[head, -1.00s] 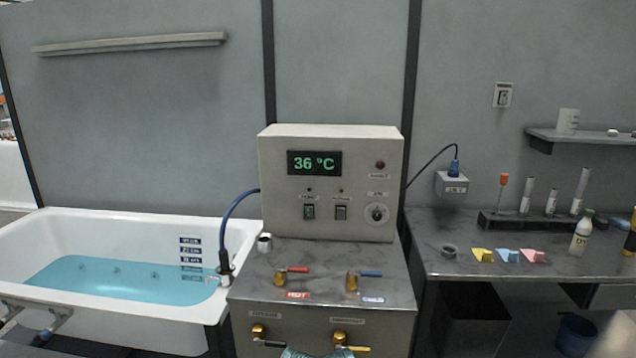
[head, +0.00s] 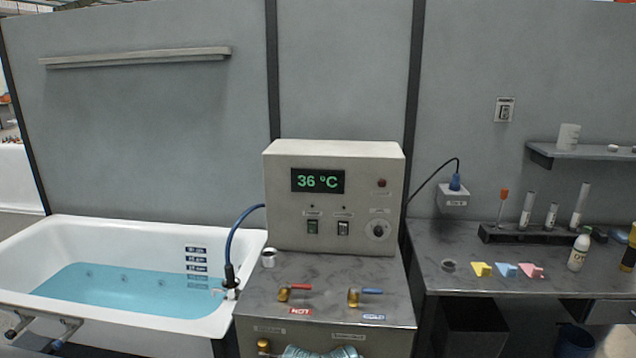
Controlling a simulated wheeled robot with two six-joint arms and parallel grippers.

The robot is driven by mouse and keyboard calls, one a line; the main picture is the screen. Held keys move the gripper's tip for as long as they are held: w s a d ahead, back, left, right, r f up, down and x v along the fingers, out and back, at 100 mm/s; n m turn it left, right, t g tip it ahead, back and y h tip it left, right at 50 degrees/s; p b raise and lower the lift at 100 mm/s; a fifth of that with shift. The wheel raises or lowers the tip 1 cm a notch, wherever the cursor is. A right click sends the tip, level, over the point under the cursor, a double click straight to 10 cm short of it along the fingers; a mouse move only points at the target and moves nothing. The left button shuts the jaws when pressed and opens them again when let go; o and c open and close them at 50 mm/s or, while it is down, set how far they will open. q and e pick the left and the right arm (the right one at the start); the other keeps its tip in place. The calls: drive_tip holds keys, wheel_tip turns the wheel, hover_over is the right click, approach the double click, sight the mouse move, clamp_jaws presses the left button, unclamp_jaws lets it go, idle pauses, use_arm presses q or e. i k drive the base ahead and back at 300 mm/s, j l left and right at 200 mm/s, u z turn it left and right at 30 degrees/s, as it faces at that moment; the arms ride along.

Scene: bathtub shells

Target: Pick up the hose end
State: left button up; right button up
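A blue hose (head: 236,232) comes from behind the control box and curves down to the right rim of the white bathtub (head: 130,222). It ends in a black fitting (head: 230,275) above a small metal piece at the rim. A pale, greenish coiled hose (head: 322,352) shows at the bottom edge, cut off by the frame, so its end is hidden. I cannot tell which hose is meant. Neither of my grippers can be made out in view.
The control box (head: 334,230) reads 36 °C and stands on a grey cabinet with red and blue levers. A side bench (head: 450,285) holds bottles, tubes and coloured pieces. A grey bar with two prongs (head: 45,317) stands at the tub's front left.

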sight(229, 276)
drive_tip(key=z, duration=1.25)
drive_tip(key=k+j, duration=0.2)
drive_tip(key=j, duration=0.2)
drive_tip(key=k+j, duration=0.15)
drive_tip(key=j, duration=0.25)
drive_tip(key=k+j, duration=0.2)
drive_tip(key=j, duration=0.2)
drive_tip(key=k+j, duration=0.2)
drive_tip(key=j, duration=0.2)
drive_tip(key=i+j, duration=0.35)
drive_tip(key=j, duration=0.2)
